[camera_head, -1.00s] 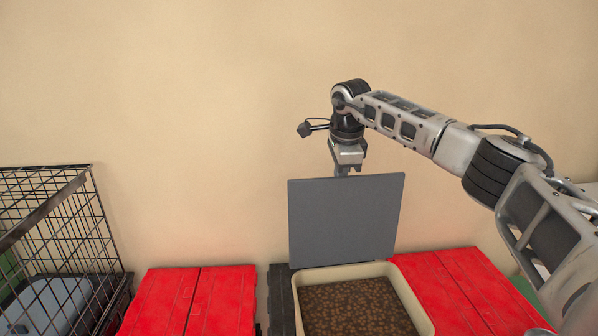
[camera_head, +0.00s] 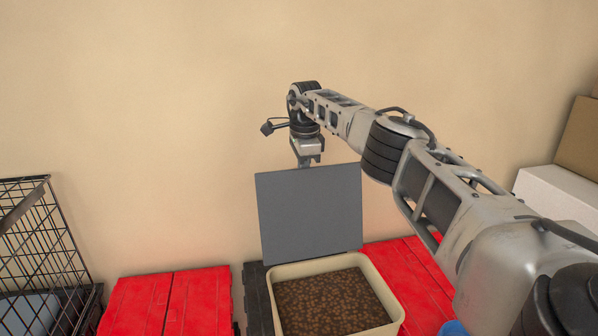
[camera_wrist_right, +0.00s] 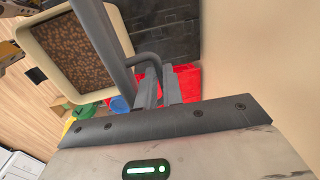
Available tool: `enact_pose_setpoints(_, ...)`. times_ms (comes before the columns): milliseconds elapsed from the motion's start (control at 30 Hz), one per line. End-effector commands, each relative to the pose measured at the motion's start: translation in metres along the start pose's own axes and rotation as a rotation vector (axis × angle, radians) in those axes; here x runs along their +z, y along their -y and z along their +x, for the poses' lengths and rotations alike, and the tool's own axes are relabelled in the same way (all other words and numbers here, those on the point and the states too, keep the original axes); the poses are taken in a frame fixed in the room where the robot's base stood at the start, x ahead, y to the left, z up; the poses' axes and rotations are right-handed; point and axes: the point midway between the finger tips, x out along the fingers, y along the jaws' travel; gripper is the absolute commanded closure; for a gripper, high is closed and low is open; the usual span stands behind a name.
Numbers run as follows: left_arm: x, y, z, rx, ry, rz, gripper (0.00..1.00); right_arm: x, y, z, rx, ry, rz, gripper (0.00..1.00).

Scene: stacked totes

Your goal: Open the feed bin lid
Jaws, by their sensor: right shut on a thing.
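The feed bin (camera_head: 392,297) is a cream, open-topped tub full of brown pellets, at the bottom centre of the head view. Its grey lid (camera_head: 310,215) stands upright along the bin's back edge, so the opening is uncovered. My right gripper (camera_head: 306,163) is at the lid's top edge, pointing down. In the right wrist view my right gripper (camera_wrist_right: 160,88) is shut on a grey curved handle (camera_wrist_right: 146,60) beside the lid, which shows edge-on (camera_wrist_right: 102,38). The bin's rim (camera_wrist_right: 40,62) also shows there. My left gripper is not in view.
Red tote lids (camera_head: 165,300) lie left and right of the bin. A black wire cage (camera_head: 40,240) stands at the far left. White and brown boxes (camera_head: 560,195) are at the right. A plain wall is close behind the lid.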

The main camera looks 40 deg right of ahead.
Motion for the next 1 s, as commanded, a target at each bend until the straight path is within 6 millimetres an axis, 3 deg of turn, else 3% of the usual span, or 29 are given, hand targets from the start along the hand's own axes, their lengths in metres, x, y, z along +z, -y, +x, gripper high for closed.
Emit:
enact_pose_setpoints(33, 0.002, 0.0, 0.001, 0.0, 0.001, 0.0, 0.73, -0.003, -0.002, 0.014, 0.008, -0.012, 0.006, 1.0)
enact_pose_setpoints(400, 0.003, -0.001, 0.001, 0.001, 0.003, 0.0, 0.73, -0.003, -0.002, 0.014, 0.01, -0.01, 0.005, 1.0)
enact_pose_setpoints(500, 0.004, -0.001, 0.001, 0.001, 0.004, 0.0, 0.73, -0.003, -0.002, 0.014, 0.01, -0.01, 0.005, 0.7)
enact_pose_setpoints(833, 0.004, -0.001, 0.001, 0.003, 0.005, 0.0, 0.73, -0.003, -0.002, 0.013, 0.009, -0.01, 0.004, 0.69)
enact_pose_setpoints(1000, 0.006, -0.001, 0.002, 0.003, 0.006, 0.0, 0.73, -0.002, -0.002, -0.002, 0.006, -0.009, 0.004, 0.69)
